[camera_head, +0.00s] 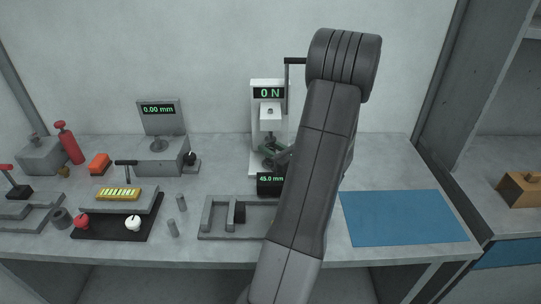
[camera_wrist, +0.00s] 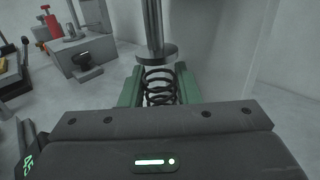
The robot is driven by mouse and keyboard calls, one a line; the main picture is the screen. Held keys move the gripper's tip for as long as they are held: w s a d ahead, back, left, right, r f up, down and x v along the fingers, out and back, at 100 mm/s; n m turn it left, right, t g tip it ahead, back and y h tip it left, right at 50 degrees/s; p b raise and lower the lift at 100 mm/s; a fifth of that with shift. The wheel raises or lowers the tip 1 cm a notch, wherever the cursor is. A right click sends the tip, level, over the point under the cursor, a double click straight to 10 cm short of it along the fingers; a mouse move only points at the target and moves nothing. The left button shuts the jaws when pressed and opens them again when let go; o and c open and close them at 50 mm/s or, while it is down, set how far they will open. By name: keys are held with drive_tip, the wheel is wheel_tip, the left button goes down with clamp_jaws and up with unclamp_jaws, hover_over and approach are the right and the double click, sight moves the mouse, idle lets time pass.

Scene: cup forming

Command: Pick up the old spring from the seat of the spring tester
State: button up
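The old spring (camera_wrist: 158,82) is a dark coil standing upright under the round plunger plate of the spring tester (camera_wrist: 155,45) in the wrist view. My gripper (camera_wrist: 158,90) has its green fingers on either side of the spring, close to its coils. I cannot tell whether they press on it. In the head view the white spring tester (camera_head: 259,140) reads 0 N. My gripper (camera_head: 277,155) is at its seat, low and from the front. The spring and most of the seat are hidden there by my gripper and arm.
A grey height gauge (camera_head: 160,119) reading 0.00 mm stands left of the tester. A grey slotted fixture (camera_head: 220,213) lies in front, with small grey pins (camera_head: 182,202) to its left. A blue mat (camera_head: 405,218) on the right is clear. A black tray (camera_head: 105,230) lies at left.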

drive_tip(key=shift+c, duration=1.3)
drive_tip(key=shift+r, duration=0.1)
